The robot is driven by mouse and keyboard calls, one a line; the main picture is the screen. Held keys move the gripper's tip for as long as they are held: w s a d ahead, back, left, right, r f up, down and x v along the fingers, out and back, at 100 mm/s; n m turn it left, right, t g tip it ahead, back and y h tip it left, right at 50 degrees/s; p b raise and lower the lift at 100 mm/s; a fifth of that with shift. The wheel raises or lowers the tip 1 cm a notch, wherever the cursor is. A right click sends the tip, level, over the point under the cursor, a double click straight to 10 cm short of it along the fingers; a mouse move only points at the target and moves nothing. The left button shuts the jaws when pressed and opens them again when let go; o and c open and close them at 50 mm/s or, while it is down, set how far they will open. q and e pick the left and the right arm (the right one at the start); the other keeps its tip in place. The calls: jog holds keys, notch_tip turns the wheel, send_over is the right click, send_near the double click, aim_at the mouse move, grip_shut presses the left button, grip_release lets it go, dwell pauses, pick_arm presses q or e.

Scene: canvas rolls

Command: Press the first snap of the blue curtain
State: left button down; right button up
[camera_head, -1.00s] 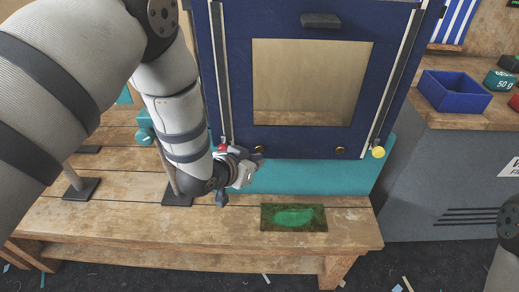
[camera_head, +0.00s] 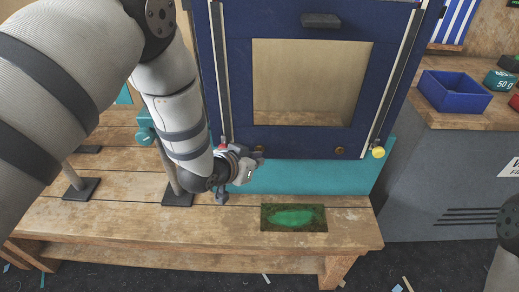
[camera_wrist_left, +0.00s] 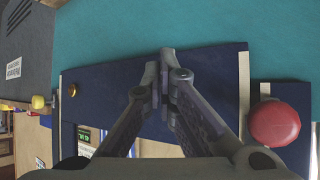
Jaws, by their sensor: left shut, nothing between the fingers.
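The blue curtain (camera_head: 300,25) hangs upright, with a clear window in its middle. One brass snap (camera_head: 340,150) shows at its lower right, and it also shows in the left wrist view (camera_wrist_left: 72,90). A second brass snap (camera_head: 258,148) sits at the lower left, just above my left gripper's tips. My left gripper (camera_head: 259,159) is shut and empty at the curtain's lower left edge. In the left wrist view the closed fingers (camera_wrist_left: 162,62) cover part of the curtain's hem and hide that snap. I cannot tell whether they touch it. My right gripper is not in view.
A teal panel (camera_head: 300,178) lies behind the curtain's bottom. A yellow knob (camera_head: 378,152) and a red knob (camera_wrist_left: 274,122) flank the curtain. A wooden bench (camera_head: 180,235) bears a green patch (camera_head: 293,217). A blue box (camera_head: 455,98) stands on the right.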

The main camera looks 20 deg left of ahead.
pick_arm(q)
jog(key=shift+w+a, duration=0.15)
jog(key=shift+w, duration=0.35)
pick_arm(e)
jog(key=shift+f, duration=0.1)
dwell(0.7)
pick_arm(q)
jog(key=shift+s, duration=0.15)
jog(key=shift+s+d+p, duration=0.25)
jog(key=shift+s+p, duration=0.05)
jog(key=shift+s, duration=0.45)
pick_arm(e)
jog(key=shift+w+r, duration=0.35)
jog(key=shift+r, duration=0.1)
pick_arm(q)
jog(key=s+p, duration=0.1)
jog(key=s, duration=0.1)
jog(key=s+d, duration=0.1)
jog(key=s, duration=0.2)
jog(key=shift+d+p, duration=0.2)
jog(key=shift+p, duration=0.15)
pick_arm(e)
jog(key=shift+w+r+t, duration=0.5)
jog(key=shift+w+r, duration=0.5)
pick_arm(q)
jog(key=shift+w, duration=0.1)
